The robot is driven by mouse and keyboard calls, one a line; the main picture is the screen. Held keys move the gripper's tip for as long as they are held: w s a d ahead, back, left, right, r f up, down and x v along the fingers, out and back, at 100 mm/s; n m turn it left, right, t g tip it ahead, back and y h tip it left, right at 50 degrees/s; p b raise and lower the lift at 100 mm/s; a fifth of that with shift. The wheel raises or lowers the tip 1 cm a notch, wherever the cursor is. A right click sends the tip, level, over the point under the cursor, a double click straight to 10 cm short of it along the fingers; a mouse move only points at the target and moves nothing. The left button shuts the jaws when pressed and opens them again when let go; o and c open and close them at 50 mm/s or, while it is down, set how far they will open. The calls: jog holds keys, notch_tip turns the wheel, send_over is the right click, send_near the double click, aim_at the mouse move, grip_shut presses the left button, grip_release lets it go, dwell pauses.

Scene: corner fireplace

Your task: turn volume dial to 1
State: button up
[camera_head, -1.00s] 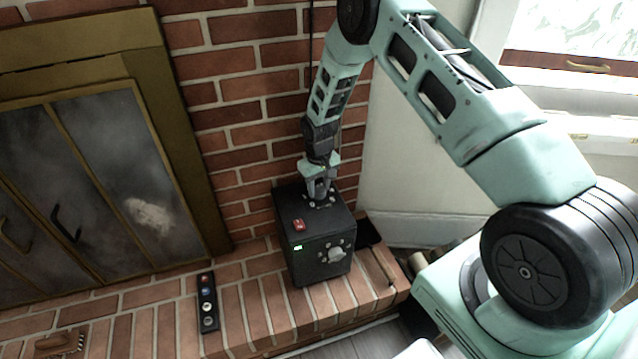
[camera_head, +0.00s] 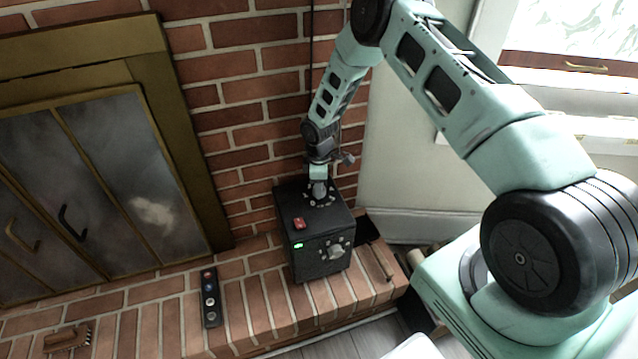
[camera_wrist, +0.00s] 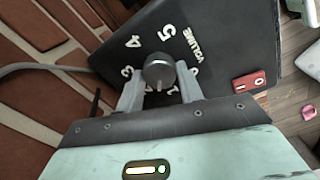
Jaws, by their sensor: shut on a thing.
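The volume dial (camera_wrist: 158,70) is a round dark grey knob on the top face of a black box (camera_head: 322,247). White numerals and the word VOLUME surround it in the wrist view. The 5, 4 and 0 are readable; those near the fingers are partly covered. A pale mark on the knob points toward the bottom of the wrist view, near the 1; the exact setting is unclear. My gripper (camera_wrist: 160,86) is shut on the dial, one finger on each side. In the head view my gripper (camera_head: 319,190) reaches down onto the box top and hides the dial.
A red switch (camera_head: 299,223) sits on the box's top edge. A green light (camera_head: 298,245) and another knob (camera_head: 337,252) are on its front. A black remote-like strip (camera_head: 210,297) lies on the brick hearth to the left. The brick wall stands close behind.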

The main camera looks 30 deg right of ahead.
jog(key=n+p, duration=0.1)
jog(key=n, duration=0.4)
jog(key=shift+n, duration=0.3)
dwell(0.4)
jog(key=o, duration=1)
notch_tip(320, 180, up, 17)
jog(key=p, duration=0.2)
jog(key=shift+r, duration=0.2)
